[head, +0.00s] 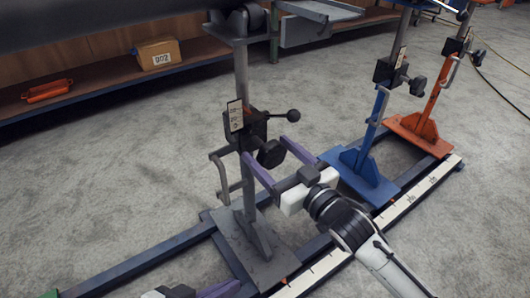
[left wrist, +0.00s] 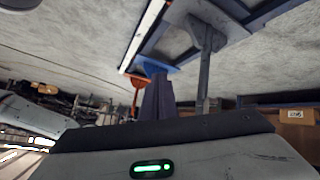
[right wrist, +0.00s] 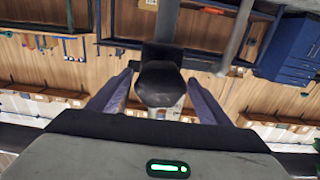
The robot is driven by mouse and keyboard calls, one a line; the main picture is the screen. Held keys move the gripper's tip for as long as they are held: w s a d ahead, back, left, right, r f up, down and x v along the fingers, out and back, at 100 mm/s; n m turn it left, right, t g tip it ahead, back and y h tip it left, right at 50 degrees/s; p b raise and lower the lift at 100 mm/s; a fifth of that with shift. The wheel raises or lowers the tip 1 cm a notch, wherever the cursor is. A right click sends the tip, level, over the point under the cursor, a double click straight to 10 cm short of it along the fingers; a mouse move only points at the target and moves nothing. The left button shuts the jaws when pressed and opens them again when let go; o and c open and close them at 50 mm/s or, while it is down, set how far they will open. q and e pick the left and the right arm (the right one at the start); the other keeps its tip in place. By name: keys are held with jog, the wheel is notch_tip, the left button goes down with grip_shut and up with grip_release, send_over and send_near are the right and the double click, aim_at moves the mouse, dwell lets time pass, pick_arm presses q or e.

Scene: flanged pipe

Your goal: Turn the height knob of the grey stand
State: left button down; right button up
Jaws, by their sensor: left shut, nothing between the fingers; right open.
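The grey stand (head: 242,100) stands upright on its base plate (head: 262,262) at the centre-left of the head view. Its black height knob (head: 271,153) sticks out from the clamp block on the post, below a ball-ended lever (head: 292,115). In the right wrist view the knob (right wrist: 160,84) is centred between the two purple fingers. My right gripper (head: 265,147) is open, one finger on each side of the knob, with gaps visible on both sides. My left gripper (head: 233,286) is low at the bottom edge, partly cut off; its fingers are together and empty (left wrist: 158,98).
A blue stand (head: 368,165) and an orange stand (head: 428,120) stand to the right on the same rail frame (head: 150,262). A bent handle (head: 222,175) sticks out left of the grey post. A shelf with a cardboard box (head: 157,53) and orange tray (head: 47,91) is behind.

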pick_arm(q)
jog(key=shift+d+r+b, duration=0.3)
jog(key=shift+r, duration=0.15)
pick_arm(e)
jog(key=shift+x, duration=1.3)
jog(key=c, duration=1)
jog(key=shift+c, duration=0.2)
pick_arm(q)
jog(key=shift+r, duration=0.1)
jog(key=shift+a+p, duration=0.1)
jog(key=shift+p, duration=0.2)
